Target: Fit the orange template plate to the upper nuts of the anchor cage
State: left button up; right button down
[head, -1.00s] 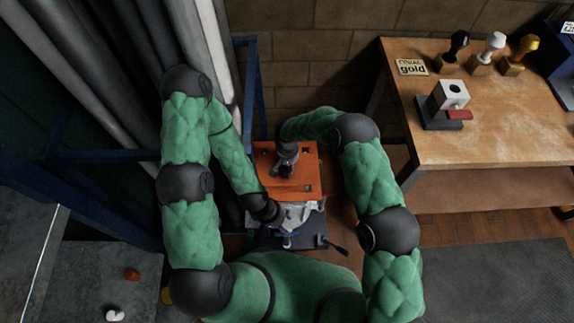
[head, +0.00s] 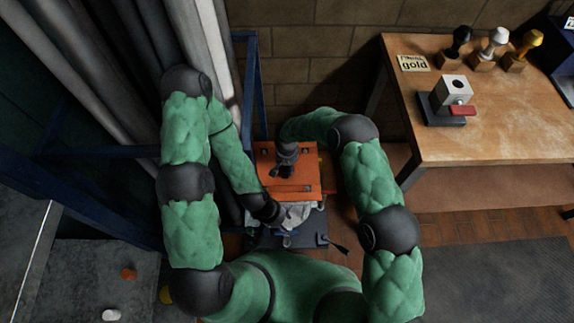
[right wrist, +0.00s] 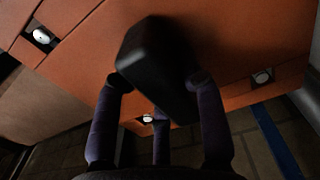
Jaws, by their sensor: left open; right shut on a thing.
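The orange template plate (head: 272,157) lies roughly level below my arms in the head view. My right gripper (head: 283,172) is shut on the dark block handle on its top. In the right wrist view, my right gripper (right wrist: 160,85) has its fingers around that handle (right wrist: 150,60). Pale, round bolt or nut ends show in square holes of the plate (right wrist: 215,40). I cannot tell whether the plate is seated on them. My left gripper (head: 272,212) is open at the plate's near left corner; its fingers are hard to make out. The anchor cage is mostly hidden under the plate.
A blue frame (head: 255,95) and grey columns stand at the left. A dark base (head: 300,241) lies below the plate.

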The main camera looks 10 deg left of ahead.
jog(key=shift+f, duration=1.85)
jog(key=c, duration=0.8)
grip_release()
jog(key=shift+c, duration=0.2)
jog(key=shift+o, duration=0.8)
notch_tip(320, 180, up, 12)
